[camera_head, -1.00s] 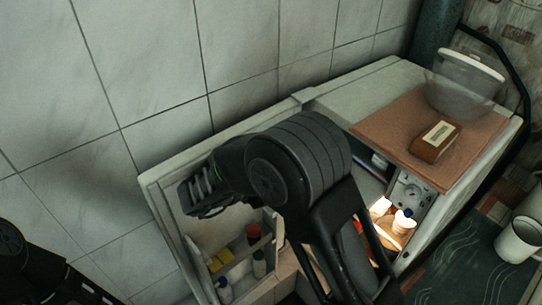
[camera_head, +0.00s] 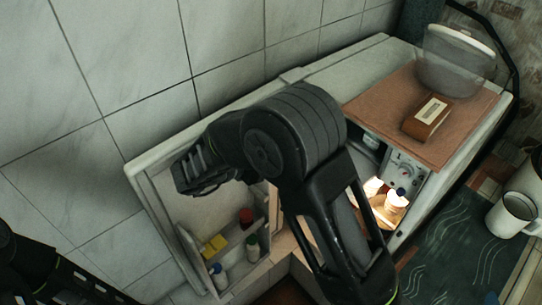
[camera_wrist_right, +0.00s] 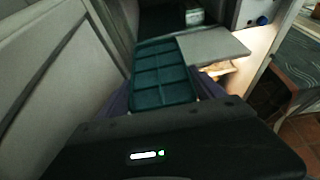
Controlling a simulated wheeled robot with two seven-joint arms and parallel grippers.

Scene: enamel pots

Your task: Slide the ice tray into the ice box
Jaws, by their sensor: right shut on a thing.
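The ice tray (camera_wrist_right: 161,72) is dark teal with square compartments, in the right wrist view. My right gripper (camera_wrist_right: 164,92) is shut on its near end, a purple-grey finger at each side. The tray points away from me, towards a dark opening (camera_wrist_right: 162,20) that looks like the ice box. A pale grey flap (camera_wrist_right: 216,47) stands out beside the tray's right edge. I cannot tell whether the tray's far end is inside the opening. My left gripper is out of the picture; only dark arm parts show at lower left.
The open fridge door (camera_head: 187,233) holds bottles and a yellow item on its shelf. The lit interior (camera_head: 386,203) shows right of my arm.

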